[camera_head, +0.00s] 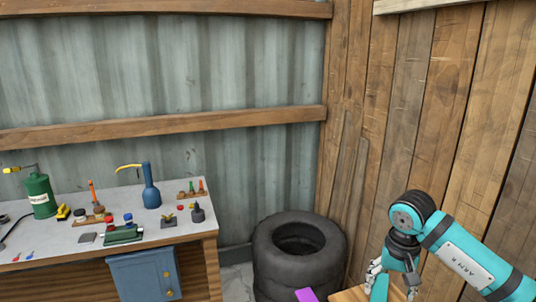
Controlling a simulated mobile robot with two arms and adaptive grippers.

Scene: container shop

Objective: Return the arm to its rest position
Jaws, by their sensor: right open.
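My right arm comes in from the lower right, teal and black, bent downward at its wrist. My right gripper (393,291) points down at the bottom edge of the head view, and its fingers are spread apart. Part of it is cut off by the frame edge. It is over or beside a light wooden surface (350,295), of which only a corner shows. I see nothing held between the visible fingers. My left gripper is not in the view.
A workbench (190,231) with a green can (39,196), a blue bottle (151,188) and small tools stands at left. Stacked black tires (265,255) stand in the corner. A purple object (306,295) shows at the bottom edge. A plank wall (420,120) rises behind my right arm.

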